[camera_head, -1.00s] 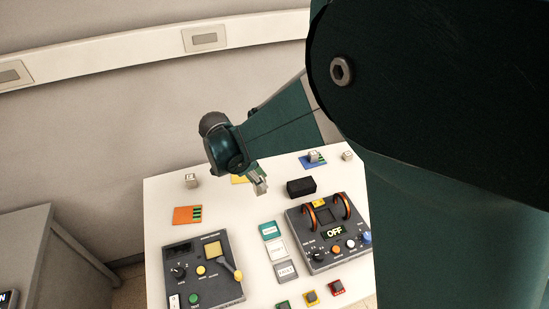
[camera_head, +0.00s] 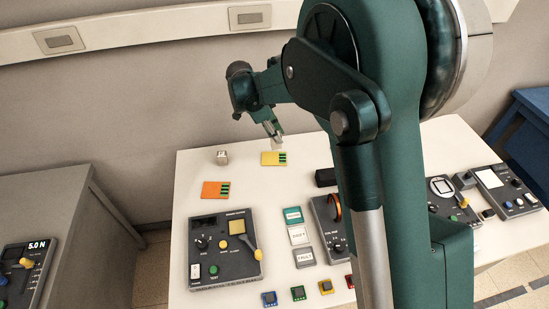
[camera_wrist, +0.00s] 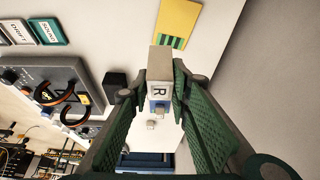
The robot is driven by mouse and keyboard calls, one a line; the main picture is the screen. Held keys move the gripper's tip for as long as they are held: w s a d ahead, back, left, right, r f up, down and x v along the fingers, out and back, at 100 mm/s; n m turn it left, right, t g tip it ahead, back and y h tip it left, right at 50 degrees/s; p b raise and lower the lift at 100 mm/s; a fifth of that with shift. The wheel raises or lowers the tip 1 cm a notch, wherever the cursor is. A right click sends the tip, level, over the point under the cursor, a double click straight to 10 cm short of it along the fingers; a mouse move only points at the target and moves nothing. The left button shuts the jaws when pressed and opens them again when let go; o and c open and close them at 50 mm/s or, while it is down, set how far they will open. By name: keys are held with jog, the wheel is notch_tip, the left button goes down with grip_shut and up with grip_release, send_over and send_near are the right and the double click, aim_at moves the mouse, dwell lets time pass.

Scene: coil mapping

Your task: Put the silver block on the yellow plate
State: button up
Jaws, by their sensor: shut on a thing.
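My gripper (camera_head: 272,130) is shut on a silver block (camera_wrist: 160,62) with a dark letter R on one face. In the wrist view the block sits between the two green fingers (camera_wrist: 160,84). In the head view the held block (camera_head: 277,142) shows small below the fingers. The yellow plate (camera_head: 273,158) lies on the white table, just below the gripper in the head picture. It has green and dark strips at its right end. In the wrist view the yellow plate (camera_wrist: 176,20) is beyond the block; the block appears apart from it.
Another small pale block (camera_head: 222,158) stands left of the yellow plate. An orange plate (camera_head: 215,191) lies nearer. A black box (camera_head: 325,177) is to the right. Control panels (camera_head: 225,250) and label tiles (camera_head: 298,235) fill the front. Bare table surrounds the yellow plate.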

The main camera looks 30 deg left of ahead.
jog(key=shift+w+a, duration=1)
jog(key=shift+a, duration=0.2)
send_over(274, 158)
notch_tip(274, 158, down, 6)
jog(key=shift+f, duration=0.1)
jog(key=shift+f+b, duration=0.45)
jog(key=shift+f, duration=1.4)
jog(key=shift+f, duration=0.15)
jog(key=o, duration=1)
